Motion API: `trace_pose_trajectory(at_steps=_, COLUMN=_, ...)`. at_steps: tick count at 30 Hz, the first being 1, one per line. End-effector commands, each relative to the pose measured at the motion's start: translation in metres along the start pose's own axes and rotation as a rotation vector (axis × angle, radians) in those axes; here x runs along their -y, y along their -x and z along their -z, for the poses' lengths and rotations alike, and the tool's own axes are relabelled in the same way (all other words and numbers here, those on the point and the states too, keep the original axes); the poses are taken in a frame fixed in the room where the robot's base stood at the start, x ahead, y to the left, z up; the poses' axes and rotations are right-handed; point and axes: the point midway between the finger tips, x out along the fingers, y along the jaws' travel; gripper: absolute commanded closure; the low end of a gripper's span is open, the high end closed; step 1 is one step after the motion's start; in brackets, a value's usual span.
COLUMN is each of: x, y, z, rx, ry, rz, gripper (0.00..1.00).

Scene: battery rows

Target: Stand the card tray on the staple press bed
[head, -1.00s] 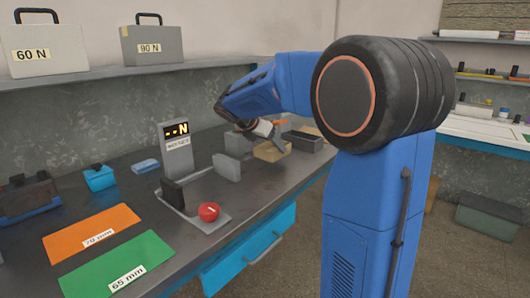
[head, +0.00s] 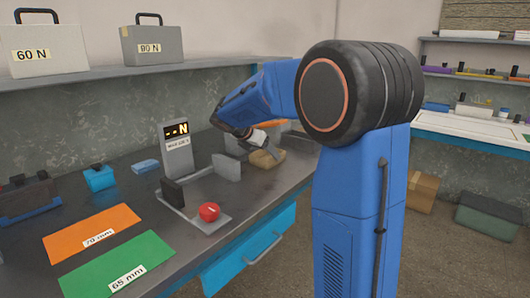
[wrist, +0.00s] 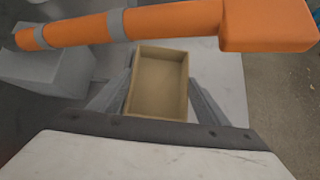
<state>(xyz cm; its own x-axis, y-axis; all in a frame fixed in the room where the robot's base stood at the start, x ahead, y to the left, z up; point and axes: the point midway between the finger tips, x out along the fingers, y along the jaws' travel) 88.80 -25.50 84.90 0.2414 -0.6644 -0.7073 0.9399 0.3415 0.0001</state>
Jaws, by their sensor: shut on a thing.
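The card tray, a tan open box, is between my gripper's fingers in the wrist view (wrist: 158,82). It also shows in the head view (head: 264,161), tilted, above or on the bench at the back right. My gripper (head: 270,149) is shut on it by its sides. In the wrist view an orange bar with grey bands (wrist: 170,19), apparently part of the staple press, crosses beyond the tray's far edge. A pale grey surface (wrist: 231,75), perhaps the press bed, lies below. I cannot tell whether the tray touches it. My arm hides much of this area in the head view.
A tester with a display (head: 177,150), a grey upright plate (head: 227,167) and a red button (head: 209,212) stand left of the tray. Orange (head: 92,232) and green (head: 117,266) mats lie at the front left. A grey block (wrist: 50,70) is beside the tray.

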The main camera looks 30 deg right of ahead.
Motion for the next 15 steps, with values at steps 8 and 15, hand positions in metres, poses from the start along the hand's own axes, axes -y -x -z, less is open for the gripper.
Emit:
trace_pose_trajectory(at_steps=8, x=0.0000, y=-0.0001, z=0.0001, rx=0.000, ry=0.000, rz=0.000, gripper=0.12)
trace_pose_trajectory(at_steps=15, x=-0.0002, y=0.0061, z=-0.0020, rx=0.000, ry=0.000, rz=-0.001, gripper=0.12)
